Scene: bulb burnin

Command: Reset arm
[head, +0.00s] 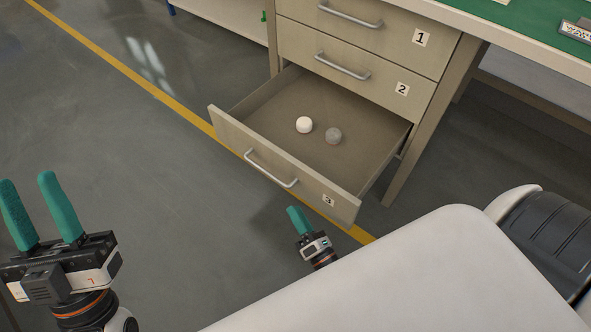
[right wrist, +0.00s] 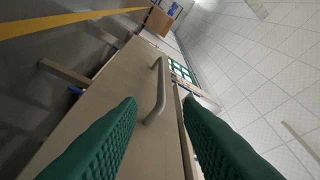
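My right gripper (head: 297,218) is low in front of the open bottom drawer, partly hidden behind a white part of my own body. In the right wrist view its two teal fingers (right wrist: 160,115) stand wide apart, with nothing between them. A grey drawer handle (right wrist: 156,92) shows ahead of them, apart from both fingers. My left gripper (head: 60,208) is at the lower left of the head view, fingers up, apart and empty, over bare floor. Drawer 3 (head: 262,158) is pulled out. A white round object (head: 304,125) and a grey round object (head: 333,136) lie in it.
Drawer 1 (head: 400,40) and drawer 2 (head: 380,82) are shut above it. A bench with a green top (head: 520,18) is at the upper right. A yellow line (head: 120,78) crosses the grey floor. The floor at left is clear.

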